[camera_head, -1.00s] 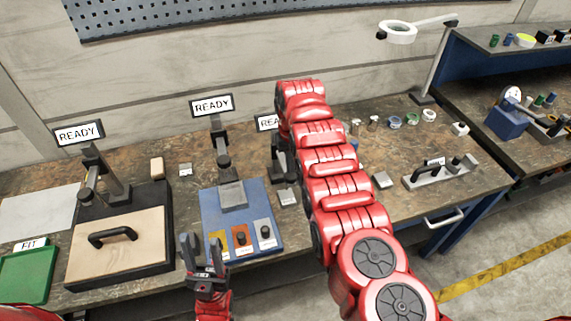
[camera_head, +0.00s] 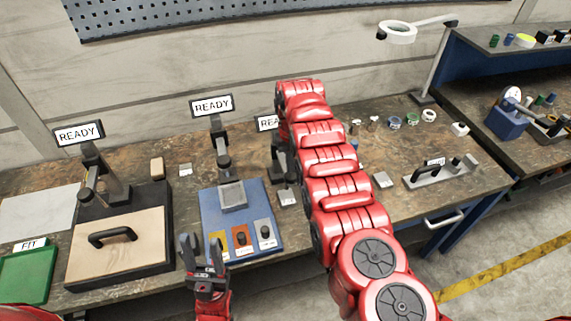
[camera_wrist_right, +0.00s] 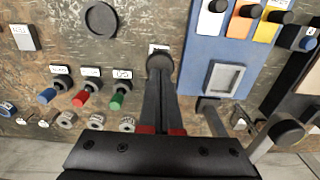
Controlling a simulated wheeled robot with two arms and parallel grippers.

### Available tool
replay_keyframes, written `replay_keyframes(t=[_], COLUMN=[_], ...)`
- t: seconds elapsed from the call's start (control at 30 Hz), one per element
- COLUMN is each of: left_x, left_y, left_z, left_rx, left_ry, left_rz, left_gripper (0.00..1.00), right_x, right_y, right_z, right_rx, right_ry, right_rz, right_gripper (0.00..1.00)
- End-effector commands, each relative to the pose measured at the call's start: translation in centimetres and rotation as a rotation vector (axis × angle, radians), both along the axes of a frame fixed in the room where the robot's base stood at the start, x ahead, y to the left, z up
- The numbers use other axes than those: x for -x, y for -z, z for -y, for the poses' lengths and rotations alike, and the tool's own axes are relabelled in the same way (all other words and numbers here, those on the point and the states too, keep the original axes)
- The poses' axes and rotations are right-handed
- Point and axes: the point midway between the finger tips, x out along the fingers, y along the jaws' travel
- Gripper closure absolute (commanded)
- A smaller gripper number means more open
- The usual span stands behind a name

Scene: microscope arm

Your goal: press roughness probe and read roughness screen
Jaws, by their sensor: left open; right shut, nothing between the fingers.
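Three READY screens stand along the bench: left (camera_head: 79,133), middle (camera_head: 212,106) and a third (camera_head: 267,123), partly covered by my right arm. No readable word marks which is the roughness screen. My right gripper is hidden behind my arm in the head view. In the right wrist view, my right gripper (camera_wrist_right: 160,78) is shut and empty, its tips at a round black knob (camera_wrist_right: 159,61) below a small white label. I cannot tell whether they touch it. My left gripper (camera_head: 203,243) is open and empty in front of the middle station's blue base (camera_head: 212,218).
The blue base carries a grey block (camera_head: 232,196) and several coloured tiles with knobs. Left of it is a wooden plate with a black handle (camera_head: 112,236). Blue, red and green knobs (camera_wrist_right: 80,97) sit left of my right fingers. A lamp (camera_head: 397,33) stands behind.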

Motion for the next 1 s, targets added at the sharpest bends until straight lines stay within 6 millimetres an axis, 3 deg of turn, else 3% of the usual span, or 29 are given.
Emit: replay_keyframes(t=[0.5, 1.0], left_x=[0.0, 0.0], left_y=[0.1, 1.9], left_z=[0.0, 0.0], left_rx=[0.000, 0.000], left_ry=[0.000, 0.000], left_rz=[0.000, 0.000], left_gripper=[0.50, 0.50], right_x=[0.0, 0.0], right_y=[0.1, 2.6], right_z=[0.0, 0.0], right_rx=[0.000, 0.000], right_ry=[0.000, 0.001], right_rz=[0.000, 0.000], right_gripper=[1.00, 1.00])
